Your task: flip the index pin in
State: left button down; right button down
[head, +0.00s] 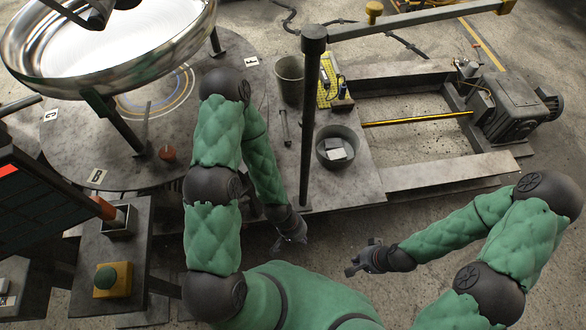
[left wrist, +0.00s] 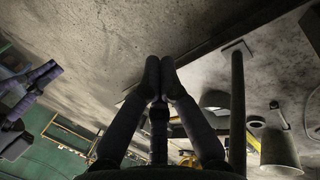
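A small red-brown knob (head: 168,154) stands by the rim of the round turntable (head: 65,150), close to an upright grey lever (head: 145,125). It may be the index pin; I cannot tell for sure. My left gripper (head: 297,236) hangs in front of the table edge, right of and nearer than the knob, touching nothing. In the left wrist view its fingers (left wrist: 159,75) meet at the tips, with nothing between them. My right gripper (head: 356,258) is over bare floor to the right, empty, its fingers looking spread.
A large shiny dish (head: 110,75) stands above the turntable. A grey post (head: 308,130) rises near my left arm, with a bucket (head: 290,78) and a pot (head: 338,146) beside it. A screen (head: 40,200) and a green button (head: 106,278) are at left. A motor (head: 515,105) is at right.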

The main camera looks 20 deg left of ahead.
pick_arm(q)
jog(key=s+d+r+m+g+y+b, duration=0.25)
jog(key=s+m+g+y, duration=0.2)
jog(key=m, duration=0.95)
jog(key=w+a+r+m+t+y, duration=0.3)
jog(key=w+r+m+y, duration=0.1)
jog(key=w+r+m, duration=0.1)
jog(key=w+a+r+m+t+y, duration=0.3)
jog(key=w+r+m+y, duration=0.1)
jog(key=w, duration=0.4)
jog(key=shift+r+m+t+b, duration=0.35)
jog(key=shift+m+b, duration=0.05)
jog(key=shift+b, duration=0.05)
